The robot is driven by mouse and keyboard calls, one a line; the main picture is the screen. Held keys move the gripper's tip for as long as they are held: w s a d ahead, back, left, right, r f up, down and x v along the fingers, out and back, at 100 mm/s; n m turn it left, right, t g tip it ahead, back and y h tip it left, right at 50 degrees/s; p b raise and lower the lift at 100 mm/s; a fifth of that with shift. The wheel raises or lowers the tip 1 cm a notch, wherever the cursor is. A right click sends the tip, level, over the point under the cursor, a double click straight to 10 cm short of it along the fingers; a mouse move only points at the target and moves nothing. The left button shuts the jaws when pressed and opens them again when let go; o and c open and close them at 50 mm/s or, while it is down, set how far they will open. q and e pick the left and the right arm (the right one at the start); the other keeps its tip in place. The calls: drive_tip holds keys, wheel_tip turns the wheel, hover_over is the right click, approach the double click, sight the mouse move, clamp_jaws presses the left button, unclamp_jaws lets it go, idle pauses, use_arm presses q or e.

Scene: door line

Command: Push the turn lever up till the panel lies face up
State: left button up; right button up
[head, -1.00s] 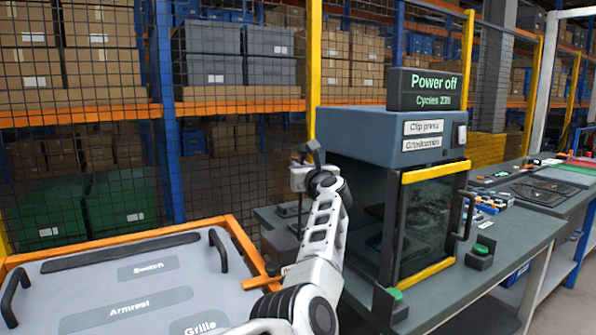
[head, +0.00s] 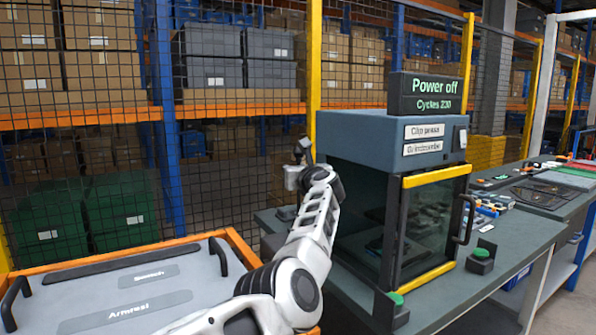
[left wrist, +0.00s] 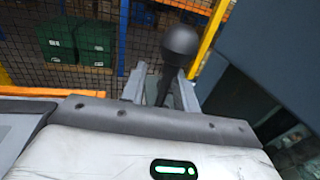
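The panel (head: 200,297) is a grey board in an orange frame at the lower left of the head view. It lies close to flat, and its labelled upper face shows. My left gripper (head: 302,156) is beyond the frame's right side, at the end of the white arm. In the left wrist view the turn lever (left wrist: 181,41) shows as a black ball knob on a dark shaft. My left gripper's two grey fingers (left wrist: 163,85) stand on either side of the shaft. Whether they clamp it is unclear. The shaft's lower end is hidden. My right gripper is out of view.
A grey machine (head: 385,130) with a yellow-edged door and a "Power off" display (head: 434,92) stands on the bench (head: 500,265), close to the right of my arm. A mesh fence and shelves (head: 240,98) with boxes stand behind. Black handles (head: 218,252) stick up from the panel.

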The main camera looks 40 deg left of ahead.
use_arm(q)
drive_tip(key=b+v, duration=0.2)
drive_tip(key=v, duration=1.4)
idle(0.4)
